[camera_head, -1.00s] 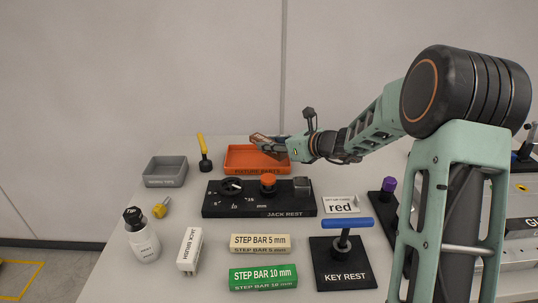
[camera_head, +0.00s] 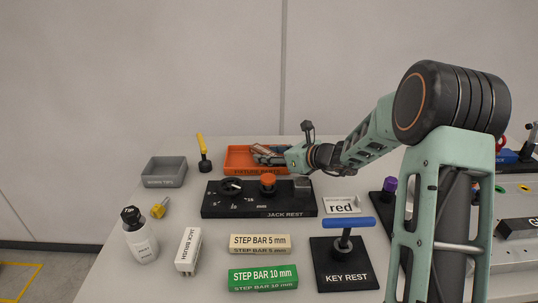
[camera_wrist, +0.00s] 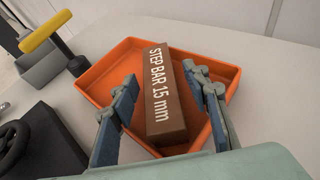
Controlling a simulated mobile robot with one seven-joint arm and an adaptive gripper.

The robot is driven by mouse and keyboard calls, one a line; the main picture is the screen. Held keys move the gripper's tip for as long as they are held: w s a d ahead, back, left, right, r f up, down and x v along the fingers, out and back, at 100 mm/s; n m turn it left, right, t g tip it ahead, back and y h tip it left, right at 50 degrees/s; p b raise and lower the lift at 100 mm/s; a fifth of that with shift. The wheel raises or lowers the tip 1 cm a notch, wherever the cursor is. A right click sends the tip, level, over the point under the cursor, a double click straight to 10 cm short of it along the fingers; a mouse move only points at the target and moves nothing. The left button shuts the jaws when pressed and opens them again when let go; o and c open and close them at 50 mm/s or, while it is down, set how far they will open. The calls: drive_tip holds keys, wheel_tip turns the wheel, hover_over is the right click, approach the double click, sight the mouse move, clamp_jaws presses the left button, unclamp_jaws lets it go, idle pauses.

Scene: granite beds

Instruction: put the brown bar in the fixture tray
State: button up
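The brown bar (camera_wrist: 165,95), marked STEP BAR 15 mm, lies inside the orange fixture tray (camera_wrist: 105,68), slanted relative to its walls. In the head view the tray (camera_head: 235,158) stands at the back of the table, its front wall labelled FIXTURE PARTS. Only a small part of the bar (camera_head: 261,148) shows there beside the fingers. My gripper (camera_wrist: 160,76) is low over the tray with a blue-padded finger on each side of the bar. It is open, with a gap between each finger and the bar. The bar's underside is hidden.
A grey tray (camera_head: 164,170) and a yellow-handled tool (camera_head: 203,150) stand left of the orange tray. The black jack rest (camera_head: 225,205) is just in front.

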drive_tip(key=shift+r, duration=0.15)
drive_tip(key=shift+s+d+r, duration=0.2)
drive_tip(key=shift+d, duration=0.05)
drive_tip(key=p+v, duration=0.1)
drive_tip(key=v, duration=1)
drive_tip(key=shift+s+d, duration=0.1)
drive_tip(key=shift+s, duration=0.05)
